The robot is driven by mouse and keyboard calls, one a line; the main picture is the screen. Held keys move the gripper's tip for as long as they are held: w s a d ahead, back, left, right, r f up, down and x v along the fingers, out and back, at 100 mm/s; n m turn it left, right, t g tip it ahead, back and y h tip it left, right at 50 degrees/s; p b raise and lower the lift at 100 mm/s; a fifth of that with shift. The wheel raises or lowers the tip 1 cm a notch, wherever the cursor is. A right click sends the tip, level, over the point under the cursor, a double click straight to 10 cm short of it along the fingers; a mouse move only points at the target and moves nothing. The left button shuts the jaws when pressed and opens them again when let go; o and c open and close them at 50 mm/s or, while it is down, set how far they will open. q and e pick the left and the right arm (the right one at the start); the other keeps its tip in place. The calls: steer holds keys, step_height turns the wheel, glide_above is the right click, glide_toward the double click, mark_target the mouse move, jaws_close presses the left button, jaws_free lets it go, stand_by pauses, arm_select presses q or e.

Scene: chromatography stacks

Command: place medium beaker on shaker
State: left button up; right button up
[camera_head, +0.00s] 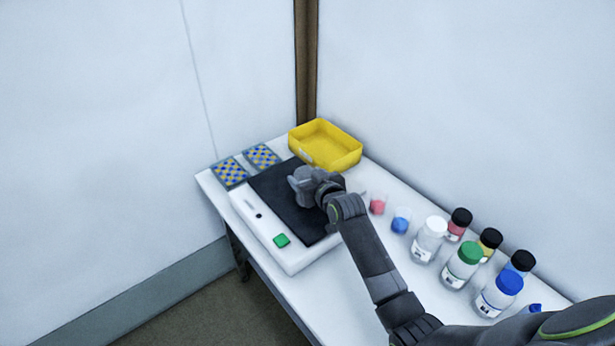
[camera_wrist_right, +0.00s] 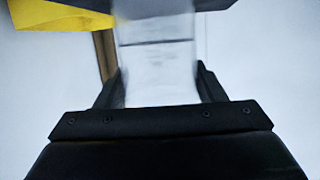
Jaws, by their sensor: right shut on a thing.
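The shaker (camera_head: 257,213) is a white box with a black top, a small dark knob and a green button, near the left end of the table. My right gripper (camera_head: 305,182) is over the shaker's black top in the head view. In the right wrist view my right gripper (camera_wrist_right: 157,88) is shut on a clear beaker (camera_wrist_right: 157,60), which shows between the fingers. In the head view the beaker is hidden by the gripper and wrist, so I cannot tell whether it touches the shaker. My left gripper is not in view.
A yellow bin (camera_head: 325,146) stands behind the shaker. Two blue-yellow patterned racks (camera_head: 230,172) lie at the table's far left. Small beakers with red (camera_head: 377,204) and blue (camera_head: 401,221) contents stand right of my arm. Several capped bottles (camera_head: 463,263) crowd the table's right side.

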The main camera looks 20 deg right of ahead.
steer(key=shift+f, duration=0.15)
steer(key=o, duration=1.1)
steer(key=shift+o, duration=0.2)
steer(key=shift+r, duration=0.2)
steer(key=v, duration=1.2)
steer(key=shift+b, duration=0.35)
steer(key=shift+s, duration=0.1)
